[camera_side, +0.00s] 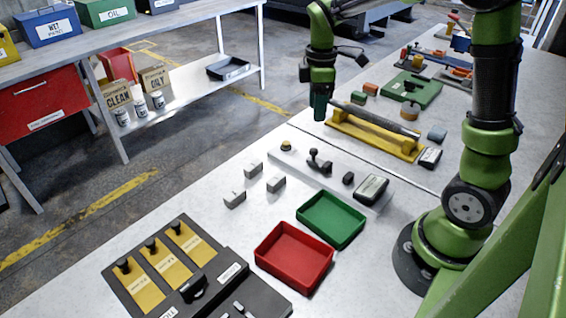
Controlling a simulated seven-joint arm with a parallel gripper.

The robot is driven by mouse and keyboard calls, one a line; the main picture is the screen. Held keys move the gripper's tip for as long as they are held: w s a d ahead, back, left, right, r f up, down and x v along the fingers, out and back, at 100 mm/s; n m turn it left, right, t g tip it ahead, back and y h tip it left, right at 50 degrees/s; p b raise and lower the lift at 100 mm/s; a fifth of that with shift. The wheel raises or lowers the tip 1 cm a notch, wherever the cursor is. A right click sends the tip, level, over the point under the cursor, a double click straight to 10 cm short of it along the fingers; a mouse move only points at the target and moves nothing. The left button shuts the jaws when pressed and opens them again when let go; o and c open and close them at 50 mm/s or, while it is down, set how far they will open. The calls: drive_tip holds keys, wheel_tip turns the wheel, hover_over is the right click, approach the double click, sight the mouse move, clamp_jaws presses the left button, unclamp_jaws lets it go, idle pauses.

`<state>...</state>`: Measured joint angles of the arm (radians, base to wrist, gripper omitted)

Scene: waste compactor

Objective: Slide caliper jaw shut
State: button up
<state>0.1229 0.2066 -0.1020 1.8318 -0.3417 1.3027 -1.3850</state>
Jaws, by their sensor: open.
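My gripper (319,108) hangs pointing down near the left end of a long yellow fixture (372,138). It is open; the gap between its fingers is hard to see from this side. A dark metal bar (372,119) lies along the yellow fixture. In front is a pale grey plate with a yellow button (286,146), a black lever piece (319,163), a small black block (348,178) and a dark box with a light display (371,188). I cannot tell for certain which part is the caliper or its jaw. My gripper touches none of these plate parts.
Several small grey blocks (275,183) stand left of the plate. A green tray (331,219) and a red tray (293,256) lie in front. A black panel with yellow labelled strips (168,262) is at front left. Green and orange blocks (370,88) stand behind.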

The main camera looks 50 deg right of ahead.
sight(314, 150)
wheel_tip(314, 150, down, 12)
drive_tip(key=shift+f, duration=0.15)
idle(0.3)
